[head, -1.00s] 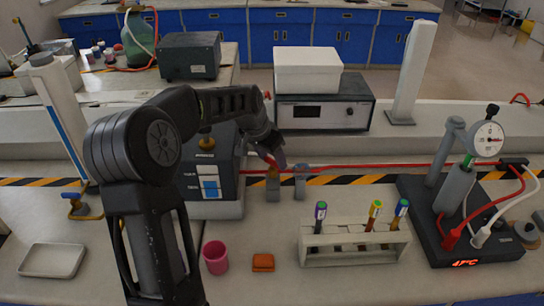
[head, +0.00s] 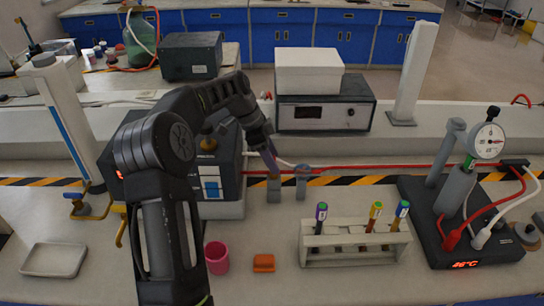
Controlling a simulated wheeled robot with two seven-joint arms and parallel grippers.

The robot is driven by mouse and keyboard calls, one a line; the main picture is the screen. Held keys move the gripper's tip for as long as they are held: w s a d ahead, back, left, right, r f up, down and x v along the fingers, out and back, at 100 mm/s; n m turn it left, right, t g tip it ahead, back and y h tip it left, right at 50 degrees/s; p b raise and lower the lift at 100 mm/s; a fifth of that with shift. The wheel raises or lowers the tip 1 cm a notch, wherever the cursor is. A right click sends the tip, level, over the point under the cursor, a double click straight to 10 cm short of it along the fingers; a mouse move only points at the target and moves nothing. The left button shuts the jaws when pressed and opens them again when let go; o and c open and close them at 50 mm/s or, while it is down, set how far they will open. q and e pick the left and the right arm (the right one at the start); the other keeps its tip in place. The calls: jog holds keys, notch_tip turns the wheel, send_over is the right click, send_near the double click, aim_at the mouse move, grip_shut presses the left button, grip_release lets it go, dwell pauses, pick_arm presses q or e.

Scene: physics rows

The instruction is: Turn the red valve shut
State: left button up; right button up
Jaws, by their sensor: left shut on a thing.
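My left gripper (head: 270,160) reaches over from the left, pointing down, at the left one of two short grey posts on the red line behind the test-tube rack. It is shut on the red valve (head: 274,188), whose post shows just below the fingertips. The red handle is mostly hidden by the fingers, so its angle cannot be told. A red tube (head: 370,169) runs right from the posts. My right gripper is out of view.
A white rack (head: 352,258) with several capped tubes stands in front of the posts. A pink cup (head: 216,258) and an orange block (head: 263,263) lie nearer. A gauge (head: 487,140) on a dark box (head: 480,250) stands right. A blue-handled tap (head: 76,196) is at left.

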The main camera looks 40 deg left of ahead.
pick_arm(q)
jog(key=shift+m, duration=0.3)
jog(key=o, duration=1.4)
jog(key=shift+c, duration=0.2)
jog(key=shift+r, duration=0.1)
notch_tip(320, 180, up, 8)
jog(key=shift+f+b, duration=0.1)
jog(key=shift+b, duration=0.2)
notch_tip(320, 180, up, 2)
jog(key=p, duration=0.2)
jog(key=shift+p, duration=0.3)
